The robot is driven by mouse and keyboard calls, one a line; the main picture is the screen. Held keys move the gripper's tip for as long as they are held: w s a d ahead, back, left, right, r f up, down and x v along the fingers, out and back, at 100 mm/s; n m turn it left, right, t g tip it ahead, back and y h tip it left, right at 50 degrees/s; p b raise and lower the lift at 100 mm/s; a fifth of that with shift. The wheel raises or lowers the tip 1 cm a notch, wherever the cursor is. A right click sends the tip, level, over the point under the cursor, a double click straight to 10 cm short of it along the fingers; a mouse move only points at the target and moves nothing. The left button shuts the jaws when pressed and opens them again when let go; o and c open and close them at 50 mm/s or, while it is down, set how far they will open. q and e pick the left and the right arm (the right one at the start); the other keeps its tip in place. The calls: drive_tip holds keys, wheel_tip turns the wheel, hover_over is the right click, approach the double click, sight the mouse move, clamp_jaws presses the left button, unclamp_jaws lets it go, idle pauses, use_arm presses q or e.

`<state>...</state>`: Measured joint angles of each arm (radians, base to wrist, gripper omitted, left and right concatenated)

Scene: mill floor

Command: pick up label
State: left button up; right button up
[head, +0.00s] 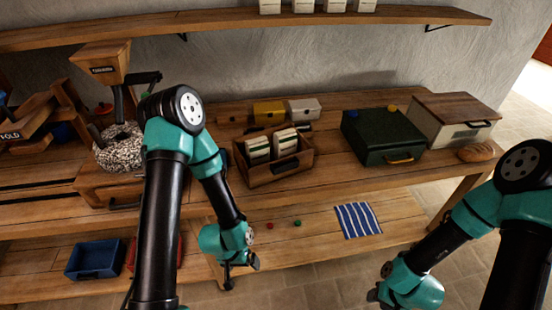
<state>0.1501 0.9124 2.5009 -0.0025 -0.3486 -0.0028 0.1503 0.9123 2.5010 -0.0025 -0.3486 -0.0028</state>
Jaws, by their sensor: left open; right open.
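I cannot make out a loose label for certain. A wooden crate (262,180) on the upper bench holds upright cream and green packets (258,151), which could be paper items. Dark plates with lettering show on the hopper at the upper left and on a wooden piece at the far left. My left gripper (228,282) is open and empty, pointing down in front of the upper bench, below and left of the crate. My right gripper (376,295) is open and low at the lower right, apart from everything; its fingers are mostly hidden.
A dark green case (382,142), a cream box with a wooden lid (455,120) and bread (476,152) stand right. Yellow (269,113) and white boxes (303,109) stand behind the crate. A striped cloth (358,220) and blue tray (94,262) lie lower.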

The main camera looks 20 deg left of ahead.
use_arm(q)
drive_tip(key=c, duration=0.9)
drive_tip(key=shift+c, duration=0.2)
